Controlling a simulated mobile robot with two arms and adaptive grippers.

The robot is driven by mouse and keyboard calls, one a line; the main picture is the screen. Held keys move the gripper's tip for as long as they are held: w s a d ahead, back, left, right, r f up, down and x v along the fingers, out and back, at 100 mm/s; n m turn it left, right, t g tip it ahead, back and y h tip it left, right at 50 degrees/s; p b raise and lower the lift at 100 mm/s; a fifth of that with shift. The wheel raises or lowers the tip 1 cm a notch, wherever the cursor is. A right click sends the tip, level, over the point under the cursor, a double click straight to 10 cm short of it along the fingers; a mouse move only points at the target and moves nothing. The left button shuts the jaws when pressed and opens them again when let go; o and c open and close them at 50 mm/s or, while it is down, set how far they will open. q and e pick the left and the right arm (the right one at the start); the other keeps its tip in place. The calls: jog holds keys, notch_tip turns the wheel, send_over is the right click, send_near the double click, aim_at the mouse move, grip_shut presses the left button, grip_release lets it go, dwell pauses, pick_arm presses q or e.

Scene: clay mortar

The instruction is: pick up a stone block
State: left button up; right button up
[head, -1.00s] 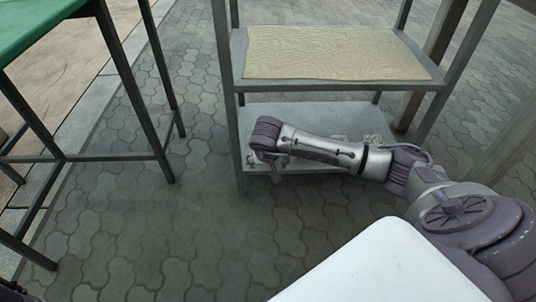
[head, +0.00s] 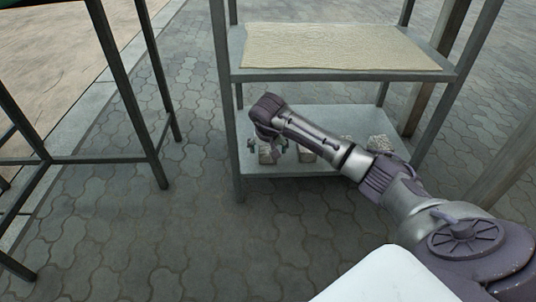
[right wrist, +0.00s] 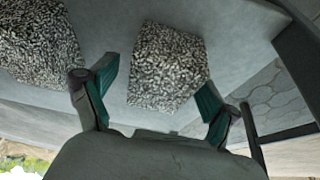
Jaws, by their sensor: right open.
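Several speckled grey stone blocks stand in a row on the lower shelf (head: 330,120) of the metal rack. The leftmost stone block (head: 266,156) is just below my right gripper (head: 267,146), which points down at the shelf's left end. In the right wrist view, my open right gripper (right wrist: 158,82) has one finger on each side of a stone block (right wrist: 168,66), with its near part between the fingertips. I cannot tell whether a finger touches it. A second stone block (right wrist: 36,42) is to the left, outside the fingers. My left gripper is not in view.
The rack's upper shelf (head: 340,47), with a beige sheet on it, is above the blocks. The rack's front left post (head: 226,110) is close to my right gripper. A dark-framed table (head: 125,90) stands at left. The paved floor between is clear.

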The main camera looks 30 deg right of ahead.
jog(key=c, duration=1.5)
jog(key=shift+c, duration=0.7)
jog(key=shift+r, duration=0.1)
